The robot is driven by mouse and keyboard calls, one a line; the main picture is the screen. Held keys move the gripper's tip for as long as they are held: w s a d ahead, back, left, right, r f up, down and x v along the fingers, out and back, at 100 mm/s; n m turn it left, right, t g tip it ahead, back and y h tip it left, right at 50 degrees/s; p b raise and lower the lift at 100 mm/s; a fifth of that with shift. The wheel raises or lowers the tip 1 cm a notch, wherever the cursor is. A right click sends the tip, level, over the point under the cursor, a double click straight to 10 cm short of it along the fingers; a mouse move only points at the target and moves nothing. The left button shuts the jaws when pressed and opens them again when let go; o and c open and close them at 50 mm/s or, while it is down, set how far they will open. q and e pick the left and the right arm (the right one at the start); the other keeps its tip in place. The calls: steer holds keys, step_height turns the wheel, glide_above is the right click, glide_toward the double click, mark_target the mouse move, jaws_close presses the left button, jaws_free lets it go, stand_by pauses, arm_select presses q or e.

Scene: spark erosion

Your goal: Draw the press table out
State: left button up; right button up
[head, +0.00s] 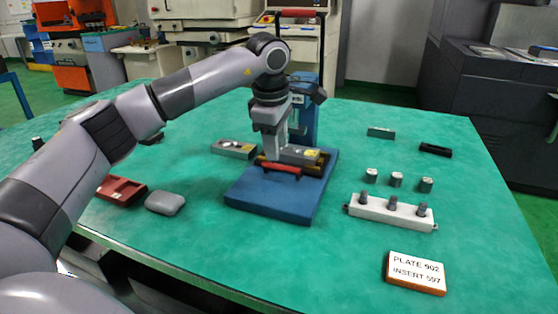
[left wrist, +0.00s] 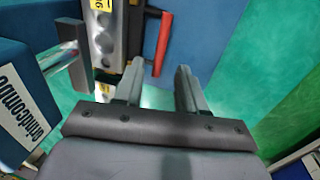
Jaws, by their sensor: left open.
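The blue press has a flat base (head: 265,198), an upright column (head: 305,115) and a tall red-topped lever (head: 297,12). On its base is the press table with a red handle bar (head: 279,168) along its front; the bar also shows in the left wrist view (left wrist: 162,45). A grey metal plate with a yellow label (head: 300,154) lies on the table; it shows in the left wrist view (left wrist: 107,35) too. My left gripper (head: 272,152) points down just above the table, close to the handle.
Another metal plate (head: 234,148) lies left of the press. A red tray (head: 121,190) and grey block (head: 165,203) are at left. A white pin rack (head: 391,212), several small cylinders (head: 396,180) and a label sign (head: 415,272) are at right. The green front area is clear.

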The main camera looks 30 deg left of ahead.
mark_target(278, 165)
arm_select(q)
steer(key=shift+w+f, duration=0.25)
steer(key=shift+f, duration=0.9)
steer(key=shift+w+f, duration=0.2)
steer(key=shift+f, duration=0.9)
arm_select(e)
steer(key=shift+f, duration=0.3)
arm_select(q)
jaws_close()
